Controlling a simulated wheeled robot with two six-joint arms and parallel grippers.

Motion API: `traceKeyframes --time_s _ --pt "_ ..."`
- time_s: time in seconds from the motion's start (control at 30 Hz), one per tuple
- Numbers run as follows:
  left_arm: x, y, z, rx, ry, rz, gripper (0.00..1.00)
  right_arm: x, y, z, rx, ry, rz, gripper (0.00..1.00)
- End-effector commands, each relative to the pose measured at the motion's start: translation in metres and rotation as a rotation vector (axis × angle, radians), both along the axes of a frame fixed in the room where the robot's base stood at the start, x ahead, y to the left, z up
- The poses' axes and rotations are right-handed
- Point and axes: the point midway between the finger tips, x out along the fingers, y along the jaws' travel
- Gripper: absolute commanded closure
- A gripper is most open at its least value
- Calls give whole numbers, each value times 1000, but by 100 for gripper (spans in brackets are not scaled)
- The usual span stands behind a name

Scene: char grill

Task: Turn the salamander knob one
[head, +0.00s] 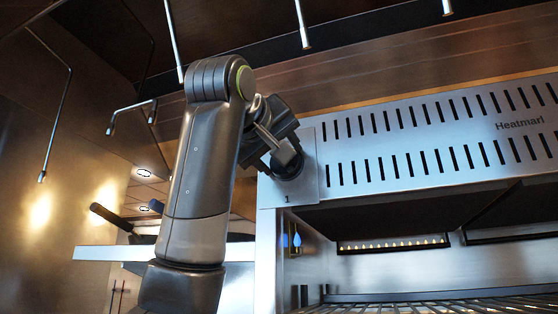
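The salamander (440,135) is a steel unit with a slotted front panel, at the right of the head view. Its dark round knob (291,172) sits at the panel's left end, above a small "1" label. My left arm rises from the lower left. My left gripper (281,155) is at the knob, with a finger in front of it. The gripper and arm hide part of the knob. I cannot tell whether the fingers are closed on it or only beside it. My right gripper is not in view.
A blue flame shape (297,240) shows below the knob, inside the unit. A wire rack (440,308) lies at the bottom right. A steel shelf (100,253) with a dark-handled item (112,217) is at the left. Thin metal rods hang overhead.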

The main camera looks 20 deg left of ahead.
Motion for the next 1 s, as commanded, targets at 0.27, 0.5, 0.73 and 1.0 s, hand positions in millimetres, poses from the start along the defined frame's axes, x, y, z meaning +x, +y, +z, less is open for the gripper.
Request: traceKeyframes --time_s 0.27,0.5,0.73,1.0 --pt "-1 2 -1 -141 2 1 70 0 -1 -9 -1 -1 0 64" --pt "0 2 0 -189 3 1 70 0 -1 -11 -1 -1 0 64" --pt "0 2 0 -196 4 2 70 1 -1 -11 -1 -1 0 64" --pt "0 2 0 -194 4 2 35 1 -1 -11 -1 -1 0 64"
